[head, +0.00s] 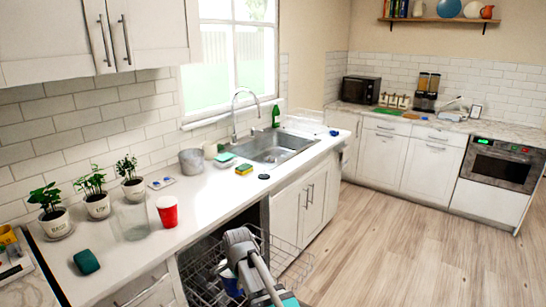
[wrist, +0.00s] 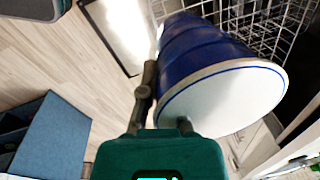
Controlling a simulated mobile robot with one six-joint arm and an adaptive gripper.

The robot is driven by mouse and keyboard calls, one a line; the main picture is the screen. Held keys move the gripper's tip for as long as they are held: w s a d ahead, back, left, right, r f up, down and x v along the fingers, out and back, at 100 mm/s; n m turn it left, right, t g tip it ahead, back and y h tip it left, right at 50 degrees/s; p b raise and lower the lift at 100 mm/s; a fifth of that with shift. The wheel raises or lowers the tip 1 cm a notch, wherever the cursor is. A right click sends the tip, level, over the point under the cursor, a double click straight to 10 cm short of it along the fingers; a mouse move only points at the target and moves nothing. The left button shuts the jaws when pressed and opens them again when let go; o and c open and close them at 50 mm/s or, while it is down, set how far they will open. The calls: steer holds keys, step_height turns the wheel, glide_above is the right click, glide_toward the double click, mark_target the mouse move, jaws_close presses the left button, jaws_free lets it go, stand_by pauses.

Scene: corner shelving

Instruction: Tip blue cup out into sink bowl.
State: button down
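The blue cup (wrist: 190,45) is close up in the wrist view, with its wide white face with a blue ring (wrist: 225,95) turned toward the camera. My gripper (wrist: 165,105) is shut on the cup; one dark finger lies along its left side and the other is mostly hidden behind it. In the head view, the cup (head: 231,284) is low in the picture at the open dishwasher, partly covered by my arm. The sink bowl (head: 270,148) is set in the white counter farther back, under the tap (head: 235,115). The cup's contents cannot be made out.
The dishwasher rack (head: 200,272) is pulled out around my arm. A red cup (head: 168,211), a glass jar (head: 131,220) and potted plants (head: 97,205) stand on the counter. A sponge (head: 244,169) lies near the sink. The wooden floor (head: 390,230) at right is clear.

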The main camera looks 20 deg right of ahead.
steer(key=shift+r+p, duration=0.75)
steer(key=shift+r, duration=0.4)
steer(key=shift+s+d, duration=0.1)
steer(key=shift+d, duration=0.05)
